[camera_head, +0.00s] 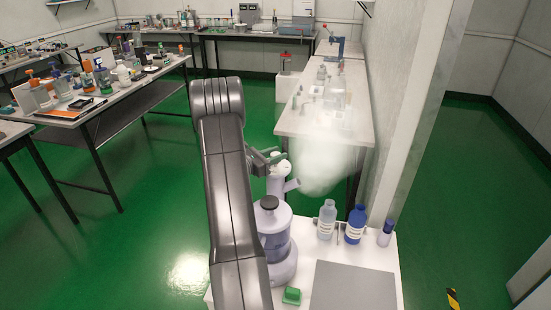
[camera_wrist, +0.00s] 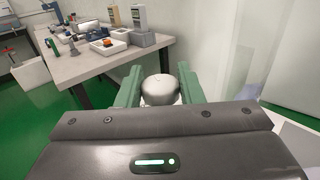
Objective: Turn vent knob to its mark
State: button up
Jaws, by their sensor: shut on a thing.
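The vent knob (camera_wrist: 160,90) is a pale grey, rounded cap between my gripper's two green fingers in the wrist view. My gripper (camera_wrist: 158,84) is shut on its sides. In the head view my gripper (camera_head: 268,158) is at the top of a white upright cylinder (camera_head: 280,186) with a short angled spout (camera_head: 292,185). White mist (camera_head: 322,165) hangs to the right of the spout. I cannot make out the mark or where the knob points. My arm hides part of the cylinder's surroundings.
A purple-tinted jar (camera_head: 271,222) with a dark lid stands below, beside a clear bottle (camera_head: 326,219), a blue bottle (camera_head: 355,224) and a small tube (camera_head: 386,234). A white bench (camera_head: 350,135) with glassware is beyond. A wall edge (camera_head: 405,130) stands to the right.

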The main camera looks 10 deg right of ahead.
jog(key=shift+n+t+y+b, duration=1)
jog(key=shift+n+t+b, duration=0.15)
jog(key=shift+t, duration=0.45)
jog(key=o, duration=0.9)
jog(key=shift+o, duration=0.2)
jog(key=shift+a, duration=0.1)
jog(key=v, duration=1.3)
jog(key=shift+s+a+b, duration=0.2)
jog(key=shift+s+b, duration=0.1)
